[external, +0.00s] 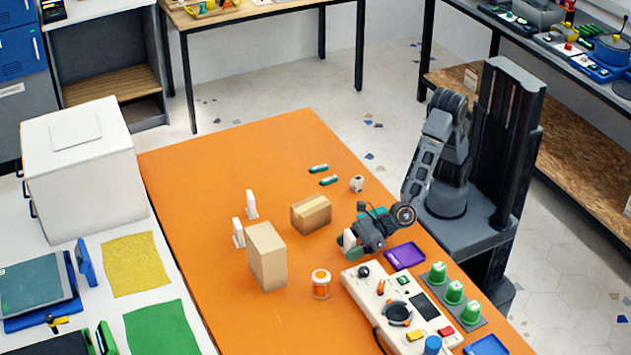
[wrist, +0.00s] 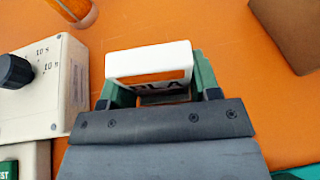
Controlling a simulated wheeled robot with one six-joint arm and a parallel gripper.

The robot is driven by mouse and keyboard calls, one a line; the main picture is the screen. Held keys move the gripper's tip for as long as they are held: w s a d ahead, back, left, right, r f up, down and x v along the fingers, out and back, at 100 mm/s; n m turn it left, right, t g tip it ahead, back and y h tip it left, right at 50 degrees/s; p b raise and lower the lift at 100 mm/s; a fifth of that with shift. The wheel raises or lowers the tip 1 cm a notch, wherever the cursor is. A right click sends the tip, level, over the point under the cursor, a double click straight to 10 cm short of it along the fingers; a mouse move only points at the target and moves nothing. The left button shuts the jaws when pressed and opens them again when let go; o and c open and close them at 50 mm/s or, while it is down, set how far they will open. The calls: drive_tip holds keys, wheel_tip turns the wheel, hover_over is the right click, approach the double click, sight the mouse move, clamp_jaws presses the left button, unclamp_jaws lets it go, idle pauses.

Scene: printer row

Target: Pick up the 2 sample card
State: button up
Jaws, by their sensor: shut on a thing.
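My gripper (external: 351,244) is low over the orange table, left of the purple tray, with its jaws shut on a white sample card (external: 348,239). In the wrist view the card (wrist: 150,60) sits between the green fingers of my gripper (wrist: 155,82). It has a white frame and dark lettering, partly hidden by my gripper. Two more white upright pieces, which look like sample cards, stand by the cardboard boxes, one nearer (external: 238,233) and one farther (external: 251,205). I cannot tell whether the held card touches the table.
A cream control panel (external: 385,300) with knobs stands close to my gripper. An orange-and-white jar (external: 320,284), a tall cardboard box (external: 267,258) and a low box (external: 311,214) lie to the left. A purple tray (external: 405,256) is at the right.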

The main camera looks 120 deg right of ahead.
drive_tip(key=shift+c, duration=0.8)
